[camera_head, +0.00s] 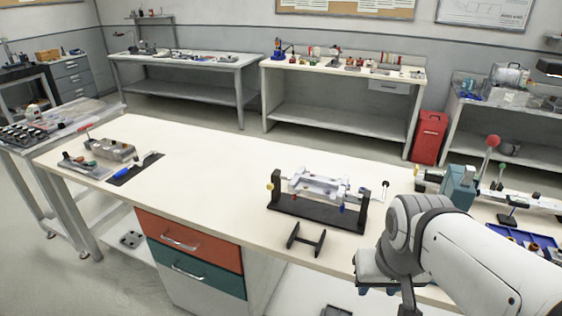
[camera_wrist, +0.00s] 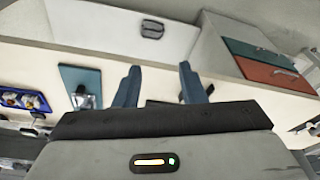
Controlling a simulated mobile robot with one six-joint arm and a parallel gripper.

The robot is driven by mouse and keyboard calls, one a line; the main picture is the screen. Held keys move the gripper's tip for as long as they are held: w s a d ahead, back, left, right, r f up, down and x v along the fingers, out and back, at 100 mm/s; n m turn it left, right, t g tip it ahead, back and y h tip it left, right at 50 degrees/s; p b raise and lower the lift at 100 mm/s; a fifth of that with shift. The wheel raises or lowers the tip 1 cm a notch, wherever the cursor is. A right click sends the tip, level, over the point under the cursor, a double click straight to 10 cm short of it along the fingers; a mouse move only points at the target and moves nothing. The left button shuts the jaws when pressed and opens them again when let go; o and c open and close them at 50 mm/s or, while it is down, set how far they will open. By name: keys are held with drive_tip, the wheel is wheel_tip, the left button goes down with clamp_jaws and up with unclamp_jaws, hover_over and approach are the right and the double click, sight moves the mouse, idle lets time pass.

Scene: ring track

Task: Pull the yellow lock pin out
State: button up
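A small yellow knob (camera_head: 270,186), which looks like the lock pin, sits on the left upright of a dark fixture (camera_head: 315,213) on the long bench. A pale part (camera_head: 319,187) is held between the fixture's two uprights. My gripper (camera_head: 378,291) is low at the bench's front edge, to the right of and nearer than the fixture, well apart from the yellow knob. In the wrist view my gripper (camera_wrist: 158,70) has its two blue fingers spread with nothing held between them. The yellow knob cannot be made out in the wrist view.
A black H-shaped stand (camera_head: 306,240) is in front of the fixture. A crank with a dark knob (camera_head: 385,184) is at its right. A teal device (camera_head: 458,187) and blue tray (camera_head: 527,243) are farther right.

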sight(269, 188)
drive_tip(key=shift+o, duration=0.5)
drive_tip(key=shift+w+f, duration=0.15)
drive_tip(key=w+a+f+m+t+h+b, duration=0.1)
drive_tip(key=w+f+t+h+b, duration=0.3)
drive_tip(key=w+b, duration=0.6)
drive_tip(key=w+a+f+m+h+b, duration=0.1)
drive_tip(key=w+f+h+b, duration=0.3)
drive_tip(key=w+b, duration=0.55)
drive_tip(key=w+a+f+m+t+y+b, duration=0.1)
drive_tip(key=w+a+f+t+b, duration=0.2)
drive_tip(key=w+a, duration=0.45)
drive_tip(key=w+a+f+t+b, duration=0.1)
drive_tip(key=w+a+t+b, duration=0.4)
drive_tip(key=a, duration=0.4)
drive_tip(key=w+a+f+m+t+y+b, duration=0.1)
drive_tip(key=w+a+f+t+b, duration=0.1)
drive_tip(key=w+a+b, duration=0.4)
drive_tip(key=x, duration=0.2)
drive_tip(key=a+p+x, duration=0.1)
drive_tip(key=x, duration=0.2)
drive_tip(key=p+x, duration=0.1)
drive_tip(key=x, duration=0.1)
drive_tip(key=shift+w+a+r, duration=0.25)
drive_tip(key=shift+w, duration=0.4)
drive_tip(key=shift+c, duration=0.2)
clamp_jaws()
